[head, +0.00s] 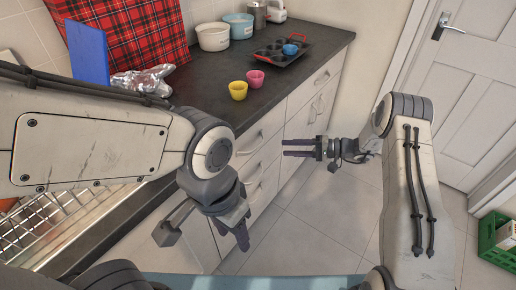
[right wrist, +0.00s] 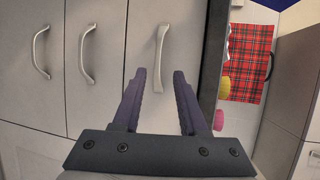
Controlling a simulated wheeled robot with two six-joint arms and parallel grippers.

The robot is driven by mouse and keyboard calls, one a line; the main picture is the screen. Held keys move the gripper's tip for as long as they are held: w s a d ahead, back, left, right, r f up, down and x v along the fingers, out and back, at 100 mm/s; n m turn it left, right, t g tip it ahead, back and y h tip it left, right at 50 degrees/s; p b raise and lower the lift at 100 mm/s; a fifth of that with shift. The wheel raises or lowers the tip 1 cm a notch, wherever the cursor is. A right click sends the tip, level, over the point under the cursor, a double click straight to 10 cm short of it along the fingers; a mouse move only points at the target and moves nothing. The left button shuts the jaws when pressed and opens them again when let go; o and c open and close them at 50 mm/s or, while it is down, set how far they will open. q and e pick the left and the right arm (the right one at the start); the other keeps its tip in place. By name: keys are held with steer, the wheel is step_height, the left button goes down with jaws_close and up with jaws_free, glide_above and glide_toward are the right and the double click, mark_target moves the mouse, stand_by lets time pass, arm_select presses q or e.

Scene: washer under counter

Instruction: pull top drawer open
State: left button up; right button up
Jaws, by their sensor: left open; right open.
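The top drawer (head: 268,130) is the uppermost front of a drawer stack under the dark counter, and it looks shut. Its bar handle (head: 250,145) also shows in the right wrist view (right wrist: 161,52), just under the counter edge. My right gripper (head: 286,147) is open and empty and points left toward the drawer stack. In the right wrist view its fingertips (right wrist: 160,76) lie either side of the handle's line, with the handle ahead, seemingly apart from them. My left gripper (head: 243,240) is open and empty, pointing down in front of the cabinets.
Two lower drawer handles (right wrist: 87,54) sit beneath. The counter (head: 205,85) holds yellow and pink cups (head: 238,90), a muffin tin (head: 280,52) and pots. A dish rack (head: 60,225) is at lower left. A green crate (head: 497,240) stands right. The floor (head: 310,220) between is clear.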

steer(key=p+x, duration=0.1)
steer(key=x, duration=0.9)
steer(key=shift+w+a+f+p, duration=0.15)
steer(key=shift+w+f+p, duration=0.1)
steer(key=shift+w+p, duration=0.15)
jaws_close()
stand_by(0.9)
